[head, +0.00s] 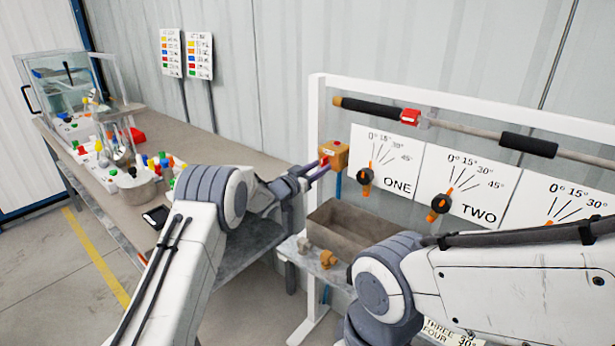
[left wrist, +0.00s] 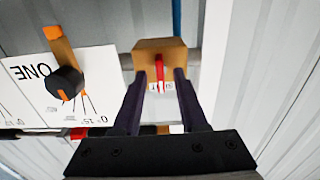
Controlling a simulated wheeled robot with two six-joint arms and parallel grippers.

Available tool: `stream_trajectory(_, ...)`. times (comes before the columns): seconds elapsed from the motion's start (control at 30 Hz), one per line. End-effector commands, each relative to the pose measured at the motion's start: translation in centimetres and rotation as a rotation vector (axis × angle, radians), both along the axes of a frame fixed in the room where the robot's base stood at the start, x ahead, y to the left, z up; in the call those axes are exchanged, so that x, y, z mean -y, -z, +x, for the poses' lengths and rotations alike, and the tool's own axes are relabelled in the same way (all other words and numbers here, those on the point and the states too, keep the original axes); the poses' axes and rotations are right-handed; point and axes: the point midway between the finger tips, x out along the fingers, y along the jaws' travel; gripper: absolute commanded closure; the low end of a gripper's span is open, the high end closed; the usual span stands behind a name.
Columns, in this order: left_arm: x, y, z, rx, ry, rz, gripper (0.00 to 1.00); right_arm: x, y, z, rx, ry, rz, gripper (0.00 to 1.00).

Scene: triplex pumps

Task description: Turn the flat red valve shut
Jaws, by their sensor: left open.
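A small flat red valve handle (head: 324,160) sits on the front of a tan block (head: 337,153) mounted at the left end of the white frame. In the left wrist view the red handle (left wrist: 159,67) stands upright on the face of the tan block (left wrist: 160,47), with a small printed label below it. My left gripper (head: 315,171) is open in front of the block. In the left wrist view its two dark fingers (left wrist: 160,78) lie on either side of the red handle, with a gap visible on each side. My right gripper is out of view.
Panels ONE (head: 386,160) and TWO (head: 465,185) with orange-black knobs stand right of the block. A brown tray (head: 345,229) lies below. A pipe with a red part (head: 410,118) runs above. A cluttered bench (head: 215,150) stands left.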

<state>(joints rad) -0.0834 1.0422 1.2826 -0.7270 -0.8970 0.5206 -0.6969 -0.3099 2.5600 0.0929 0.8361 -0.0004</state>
Motion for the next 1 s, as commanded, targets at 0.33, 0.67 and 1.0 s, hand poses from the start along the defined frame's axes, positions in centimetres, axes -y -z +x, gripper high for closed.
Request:
stream_trajectory(0.33,-3.7,0.2,-4.9,-0.003,-0.004,-0.001,0.57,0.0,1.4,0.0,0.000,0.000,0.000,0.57)
stream_trajectory(0.67,-5.4,0.1,-7.5,-0.003,-0.001,0.000,0.57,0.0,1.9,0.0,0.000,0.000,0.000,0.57)
stream_trajectory(1.0,-5.3,0.0,-7.6,-0.005,-0.004,0.003,0.57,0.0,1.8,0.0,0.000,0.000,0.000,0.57)
